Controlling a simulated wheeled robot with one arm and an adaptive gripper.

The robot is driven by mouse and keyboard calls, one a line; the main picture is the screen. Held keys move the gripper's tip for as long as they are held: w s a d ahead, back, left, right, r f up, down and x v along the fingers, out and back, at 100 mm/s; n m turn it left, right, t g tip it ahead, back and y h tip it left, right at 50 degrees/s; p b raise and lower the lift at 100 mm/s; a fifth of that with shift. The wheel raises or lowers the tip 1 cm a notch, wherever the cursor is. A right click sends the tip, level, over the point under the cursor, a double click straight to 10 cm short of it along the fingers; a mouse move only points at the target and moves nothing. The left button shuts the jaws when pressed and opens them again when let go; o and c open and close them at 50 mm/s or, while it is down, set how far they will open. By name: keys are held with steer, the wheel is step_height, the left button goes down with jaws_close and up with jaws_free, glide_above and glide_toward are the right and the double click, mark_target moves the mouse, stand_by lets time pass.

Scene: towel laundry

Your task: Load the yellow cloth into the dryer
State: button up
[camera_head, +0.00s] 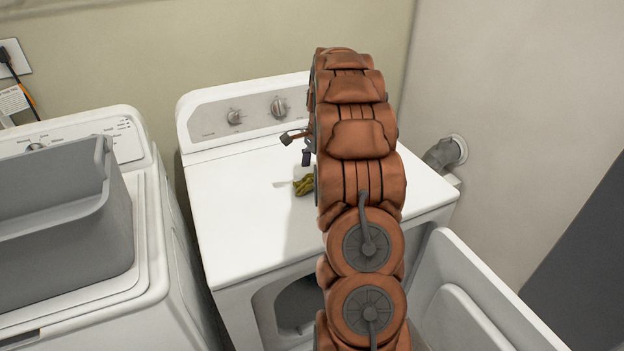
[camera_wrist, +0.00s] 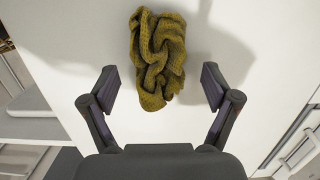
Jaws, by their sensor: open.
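The yellow cloth (camera_wrist: 157,58) lies crumpled on the white top of the dryer (camera_head: 235,215). In the head view a small part of the cloth (camera_head: 304,186) shows beside my arm, which hides the rest. My gripper (camera_wrist: 158,84) is open and empty above the dryer top, with the cloth ahead of it and between the lines of its two fingers. In the head view one finger of my gripper (camera_head: 297,140) shows left of the arm. The dryer's front opening (camera_head: 297,305) shows dark below the top, partly hidden by my arm.
A white washer (camera_head: 150,215) stands at the left with a grey basket (camera_head: 60,200) on it. The dryer's control panel (camera_head: 255,110) rises at the back. A white door or panel (camera_head: 465,290) stands out at the right front. A vent pipe (camera_head: 440,155) is at the right wall.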

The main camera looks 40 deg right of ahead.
step_height(320, 180, up, 9)
steer(key=d+b, duration=0.1)
steer(key=b, duration=0.1)
steer(key=shift+s+d+r, duration=0.2)
steer(key=shift+s, duration=0.05)
